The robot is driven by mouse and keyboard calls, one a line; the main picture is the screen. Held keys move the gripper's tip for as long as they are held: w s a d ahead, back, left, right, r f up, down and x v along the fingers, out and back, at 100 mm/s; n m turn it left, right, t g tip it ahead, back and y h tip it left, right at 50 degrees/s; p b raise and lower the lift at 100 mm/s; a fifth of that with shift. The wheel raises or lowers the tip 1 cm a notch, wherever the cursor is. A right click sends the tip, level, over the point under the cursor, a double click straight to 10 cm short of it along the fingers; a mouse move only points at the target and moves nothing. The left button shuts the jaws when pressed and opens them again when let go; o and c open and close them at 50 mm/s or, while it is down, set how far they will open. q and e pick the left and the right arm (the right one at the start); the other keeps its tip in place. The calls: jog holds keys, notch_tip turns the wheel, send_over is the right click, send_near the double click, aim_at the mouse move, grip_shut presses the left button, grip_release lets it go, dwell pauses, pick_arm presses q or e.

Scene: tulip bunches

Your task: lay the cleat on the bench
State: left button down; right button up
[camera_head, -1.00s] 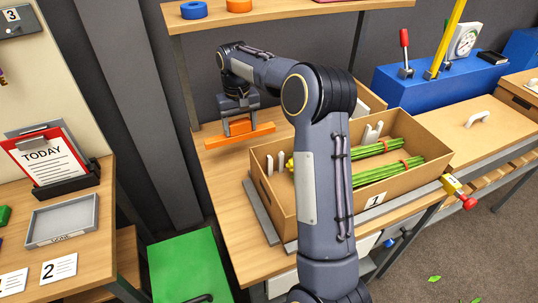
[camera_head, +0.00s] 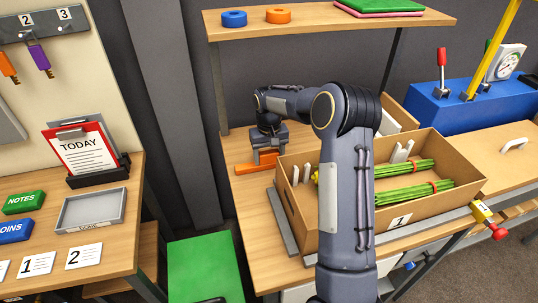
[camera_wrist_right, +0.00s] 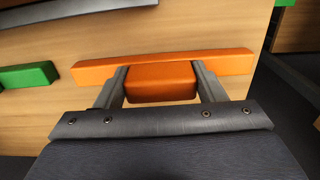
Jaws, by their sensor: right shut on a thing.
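The orange cleat (camera_head: 264,157) is at the back left of the wooden bench (camera_head: 255,215), left of the cardboard box. It is a long bar with a block at its middle, as the right wrist view (camera_wrist_right: 160,82) shows. My right gripper (camera_head: 268,147) is above it, pointing down, and is shut on the block, with one finger on each side. The cleat is at or just above the bench top; I cannot tell whether it touches. My right arm hides part of the box and bench. My left gripper is not in view.
The cardboard box (camera_head: 304,232), marked 1, holds green stem bunches and stands close to the cleat's right. A shelf (camera_head: 330,24) with tape rolls is above the back. A side table (camera_head: 115,200) with a grey tray stands left. The bench's left front is bare.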

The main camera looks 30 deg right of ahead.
aim_at(269, 153)
jog(key=o, duration=1)
notch_tip(269, 153, up, 12)
jog(key=s+a+r+t+y, duration=0.1)
jog(key=s+a+r, duration=0.1)
jog(key=s+r, duration=0.15)
jog(key=s+a+r+t, duration=0.1)
jog(key=s+a+r, duration=0.1)
jog(key=s, duration=0.2)
jog(key=s+a+f+t+y, duration=0.1)
jog(key=s+a, duration=0.3)
jog(key=s, duration=0.4)
jog(key=s+a+f+n+t+y, duration=0.1)
jog(key=s+a+f, duration=0.2)
jog(key=s, duration=0.5)
jog(key=s+a+f+n+t, duration=0.1)
jog(key=s+a+f, duration=0.1)
jog(key=s+a, duration=0.4)
jog(key=shift+s+t+y, duration=0.3)
jog(key=shift+s+y, duration=0.1)
jog(key=shift+s, duration=0.7)
jog(key=shift+r, duration=0.1)
